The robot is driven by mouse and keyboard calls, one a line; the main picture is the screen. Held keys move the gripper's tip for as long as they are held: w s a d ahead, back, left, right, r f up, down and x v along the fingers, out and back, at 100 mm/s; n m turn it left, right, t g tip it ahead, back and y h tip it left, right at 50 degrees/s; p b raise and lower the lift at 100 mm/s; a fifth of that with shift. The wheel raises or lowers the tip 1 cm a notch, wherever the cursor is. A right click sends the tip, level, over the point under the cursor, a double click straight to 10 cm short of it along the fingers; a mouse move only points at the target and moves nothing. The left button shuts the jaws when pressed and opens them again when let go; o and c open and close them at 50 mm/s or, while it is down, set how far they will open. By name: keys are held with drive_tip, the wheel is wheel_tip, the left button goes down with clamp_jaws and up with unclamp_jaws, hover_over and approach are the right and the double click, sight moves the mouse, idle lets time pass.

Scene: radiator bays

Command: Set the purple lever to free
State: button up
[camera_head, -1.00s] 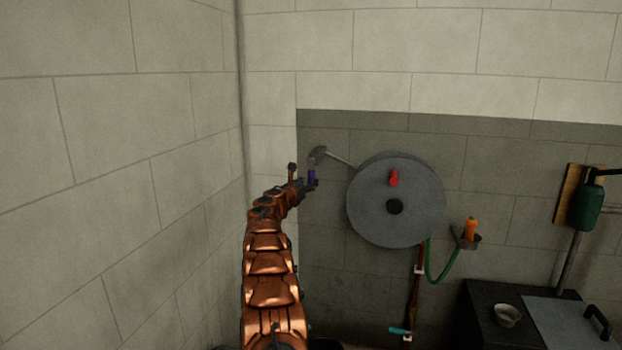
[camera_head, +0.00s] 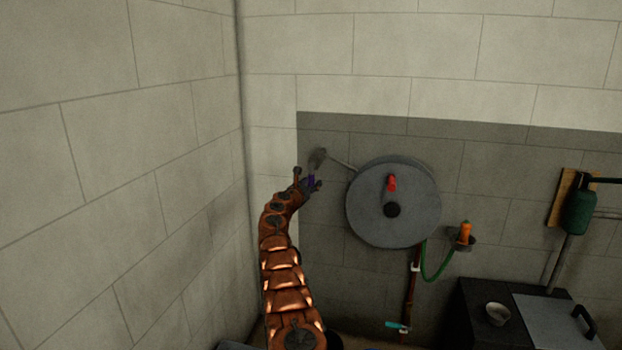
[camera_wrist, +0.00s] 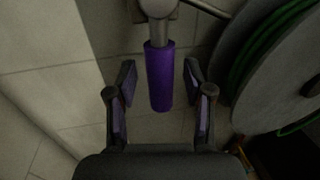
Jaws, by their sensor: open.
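The purple lever (camera_wrist: 158,78) hangs down from a grey pivot (camera_wrist: 157,8) in the wrist view, its purple grip between the two fingers. My gripper (camera_wrist: 159,85) is open, with a finger on each side of the grip and a visible gap to each. In the head view the lever's purple part (camera_head: 310,181) shows only as a small patch, partly hidden by my gripper (camera_head: 309,183). The grey pivot above it (camera_head: 318,157) sits on the dark wall, left of the big reel. No free or locked marking is legible.
A large grey hose reel (camera_head: 375,225) with a red handle (camera_head: 392,183) stands close to the right of the lever; its green hose (camera_wrist: 262,45) shows in the wrist view. A pale side wall (camera_head: 150,200) is on the left. An orange nozzle (camera_head: 465,232) sits in a holder farther right.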

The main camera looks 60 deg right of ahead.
drive_tip(key=shift+d+r+p, duration=0.1)
drive_tip(key=shift+r+p, duration=0.05)
drive_tip(key=shift+p, duration=0.4)
drive_tip(key=shift+s+d+f+p, duration=0.1)
drive_tip(key=shift+s+f+p, duration=0.05)
drive_tip(key=shift+f+p, duration=0.15)
drive_tip(key=shift+d+r, duration=0.1)
drive_tip(key=shift+r, duration=0.05)
drive_tip(key=c, duration=0.5)
drive_tip(key=shift+s, duration=0.1)
clamp_jaws()
